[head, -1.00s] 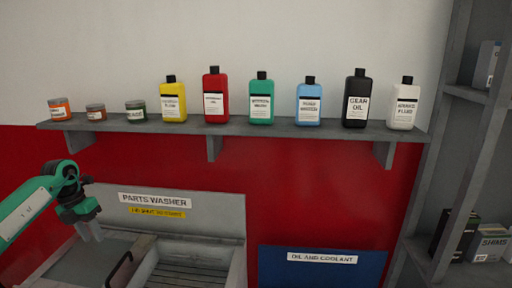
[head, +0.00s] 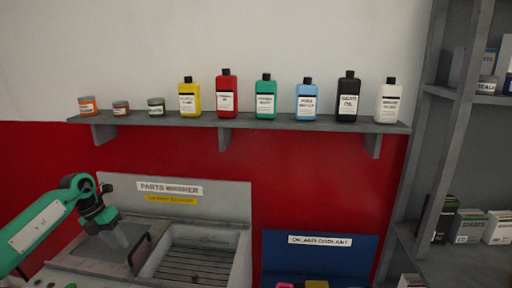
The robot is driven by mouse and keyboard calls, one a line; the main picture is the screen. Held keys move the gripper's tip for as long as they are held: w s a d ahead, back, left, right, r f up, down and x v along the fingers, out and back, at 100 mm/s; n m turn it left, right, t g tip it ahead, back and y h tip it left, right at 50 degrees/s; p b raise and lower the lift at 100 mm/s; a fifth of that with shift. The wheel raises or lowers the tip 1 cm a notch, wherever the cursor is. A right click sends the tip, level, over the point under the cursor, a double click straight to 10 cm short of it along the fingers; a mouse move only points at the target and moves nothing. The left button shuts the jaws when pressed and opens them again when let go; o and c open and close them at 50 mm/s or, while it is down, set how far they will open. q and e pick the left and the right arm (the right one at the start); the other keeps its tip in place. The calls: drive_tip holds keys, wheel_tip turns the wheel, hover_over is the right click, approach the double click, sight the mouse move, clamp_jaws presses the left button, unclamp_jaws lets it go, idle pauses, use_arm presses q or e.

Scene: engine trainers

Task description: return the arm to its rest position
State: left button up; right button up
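My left arm comes in from the left, green with dark joints. Its gripper (head: 121,237) points down over the left part of the parts washer (head: 240,262), near a dark handle. The fingers look close together, but the view is too small to tell whether they are open or shut. I see nothing clearly held in them. My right gripper is not in view.
A wall shelf (head: 240,122) holds several bottles and small jars. A blue oil and coolant panel (head: 318,258) stands right of the washer, with coloured items at its bottom. A grey shelving unit (head: 447,130) with boxes stands at the right.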

use_arm(q)
drive_tip(key=w+d+f+t+h, duration=0.15)
drive_tip(key=d+h, duration=0.25)
drive_tip(key=d, duration=0.7)
drive_tip(key=s+d+f+t+h, duration=0.1)
drive_tip(key=d+f+t+h, duration=0.15)
drive_tip(key=d, duration=0.75)
drive_tip(key=s+d+r+n+t+h, duration=0.3)
drive_tip(key=d+r+n+t+h, duration=0.2)
drive_tip(key=d+n+t, duration=0.4)
drive_tip(key=s+a+f+n+y, duration=0.4)
drive_tip(key=s+f+n+y, duration=0.3)
drive_tip(key=n, duration=0.4)
drive_tip(key=s+a+f+n+y, duration=0.4)
drive_tip(key=s+f+n+y, duration=0.1)
drive_tip(key=n+y, duration=0.5)
drive_tip(key=s+d+f+n+g+h, duration=0.1)
drive_tip(key=s+f+n+g, duration=0.3)
drive_tip(key=s, duration=0.8)
drive_tip(key=s+f+n+g+h, duration=0.1)
drive_tip(key=s+f+g, duration=0.45)
drive_tip(key=s, duration=0.55)
wheel_tip(320, 180, down, 32)
drive_tip(key=s+g, duration=0.2)
drive_tip(key=s+a+f+g, duration=0.1)
drive_tip(key=s+a+f, duration=0.2)
drive_tip(key=s+f, duration=1.5)
drive_tip(key=shift+s+a+f, duration=0.15)
drive_tip(key=shift+s+f, duration=0.05)
drive_tip(key=shift+s, duration=0.1)
